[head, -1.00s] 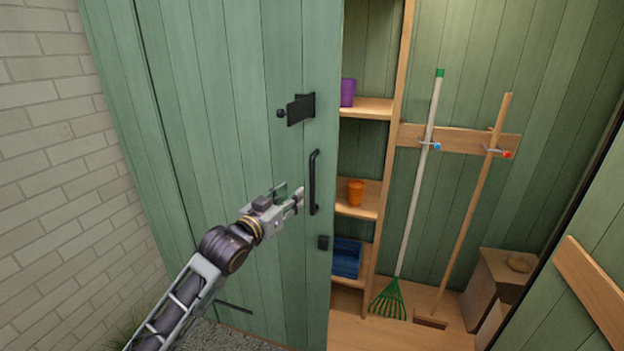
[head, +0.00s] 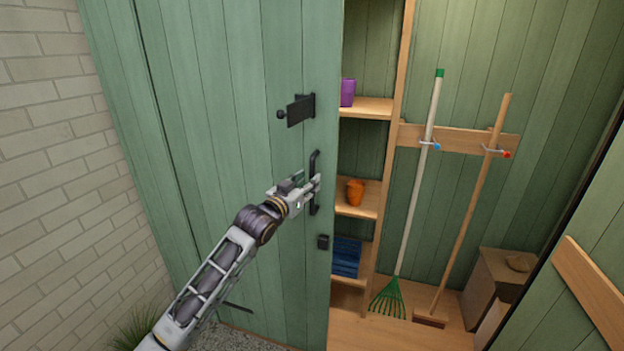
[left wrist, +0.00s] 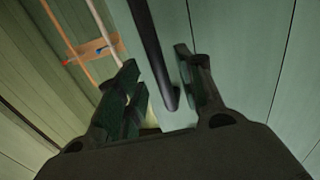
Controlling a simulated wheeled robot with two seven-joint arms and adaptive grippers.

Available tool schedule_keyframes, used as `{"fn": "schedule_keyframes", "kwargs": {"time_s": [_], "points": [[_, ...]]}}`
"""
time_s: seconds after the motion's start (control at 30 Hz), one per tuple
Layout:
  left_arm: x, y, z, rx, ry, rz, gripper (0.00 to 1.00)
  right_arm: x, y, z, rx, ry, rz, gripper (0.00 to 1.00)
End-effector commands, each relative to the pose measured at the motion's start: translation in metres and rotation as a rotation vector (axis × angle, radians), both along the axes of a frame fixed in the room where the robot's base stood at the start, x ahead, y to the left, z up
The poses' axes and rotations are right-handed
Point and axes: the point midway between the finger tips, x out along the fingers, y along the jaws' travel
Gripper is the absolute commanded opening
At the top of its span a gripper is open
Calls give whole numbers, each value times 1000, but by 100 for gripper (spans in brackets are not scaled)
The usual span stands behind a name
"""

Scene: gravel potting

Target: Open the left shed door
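The left shed door (head: 225,130) is a tall green plank door filling the middle left of the head view. Its black vertical bar handle (head: 314,162) is near its right edge. My left gripper (head: 313,188) is at the handle's middle, covering part of it. In the left wrist view the handle (left wrist: 153,45) runs between the two dark fingers of my left gripper (left wrist: 160,92). The fingers are apart, with a gap visible beside the bar, so it looks open around the handle. My right gripper is not in view.
Right of the door edge, shelves (head: 365,108), a rake (head: 418,180) and a broom (head: 470,210) show inside. A brick wall (head: 50,160) stands at left.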

Motion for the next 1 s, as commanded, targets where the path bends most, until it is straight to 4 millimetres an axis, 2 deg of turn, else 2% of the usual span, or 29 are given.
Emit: {"fn": "schedule_keyframes", "kwargs": {"time_s": [0.4, 0.83, 1.0], "points": [[25, -14, 1, 0, -1, 0, 37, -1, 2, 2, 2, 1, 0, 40], [28, -16, 0, 0, 0, 0, 37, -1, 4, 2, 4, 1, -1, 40], [28, -16, 0, 0, 0, 0, 17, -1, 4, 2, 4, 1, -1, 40]]}}
